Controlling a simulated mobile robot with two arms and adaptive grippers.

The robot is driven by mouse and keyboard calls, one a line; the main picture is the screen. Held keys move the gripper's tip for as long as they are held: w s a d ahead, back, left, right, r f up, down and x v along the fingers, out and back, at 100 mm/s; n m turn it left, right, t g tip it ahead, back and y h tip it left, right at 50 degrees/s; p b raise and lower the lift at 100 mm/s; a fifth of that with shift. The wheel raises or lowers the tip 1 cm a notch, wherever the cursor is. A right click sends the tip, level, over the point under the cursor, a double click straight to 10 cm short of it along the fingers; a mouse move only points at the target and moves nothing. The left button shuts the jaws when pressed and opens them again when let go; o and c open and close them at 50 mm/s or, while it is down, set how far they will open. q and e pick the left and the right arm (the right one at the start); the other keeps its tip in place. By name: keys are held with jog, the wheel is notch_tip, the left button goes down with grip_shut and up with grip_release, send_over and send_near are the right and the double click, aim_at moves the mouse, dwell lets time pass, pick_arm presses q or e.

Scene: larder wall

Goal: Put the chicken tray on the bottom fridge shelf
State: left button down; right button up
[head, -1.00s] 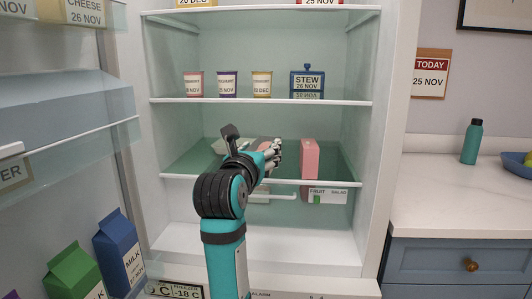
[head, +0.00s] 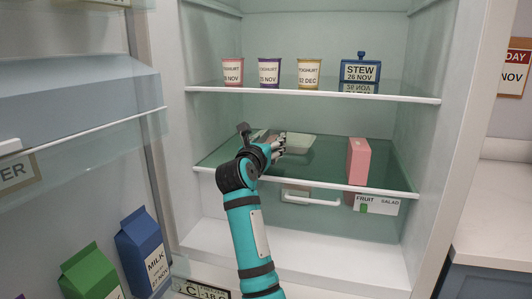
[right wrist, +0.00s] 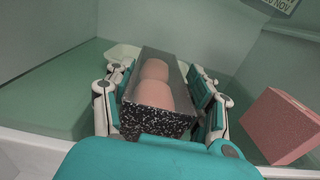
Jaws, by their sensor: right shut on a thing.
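My right gripper (head: 280,147) reaches into the open fridge, over the lower glass shelf (head: 225,157). In the right wrist view (right wrist: 160,95) it is shut on the chicken tray (right wrist: 152,120), a narrow tray with dark speckled sides and pink pieces inside. In the head view my gripper hides most or all of this tray. I cannot tell whether the tray touches the shelf. My left gripper is not in view.
A pale tray (head: 298,145) lies behind my gripper. A pink carton (head: 358,162) stands to its right. Yoghurts (head: 269,73) and a blue stew pot (head: 360,72) stand on the shelf above. A fruit salad label (head: 377,206) shows below the shelf front. Milk (head: 143,252) stands in the door.

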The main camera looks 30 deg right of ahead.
jog(key=shift+w+d, duration=0.15)
jog(key=shift+w, duration=0.45)
jog(key=shift+w+d, duration=0.15)
jog(key=shift+w, duration=0.45)
notch_tip(320, 180, down, 3)
jog(key=shift+f, duration=0.25)
jog(key=shift+f+b, duration=0.1)
jog(key=shift+b, duration=0.2)
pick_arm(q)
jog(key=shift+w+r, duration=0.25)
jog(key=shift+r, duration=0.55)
pick_arm(e)
jog(key=o, duration=1.6)
jog(key=shift+f, duration=0.1)
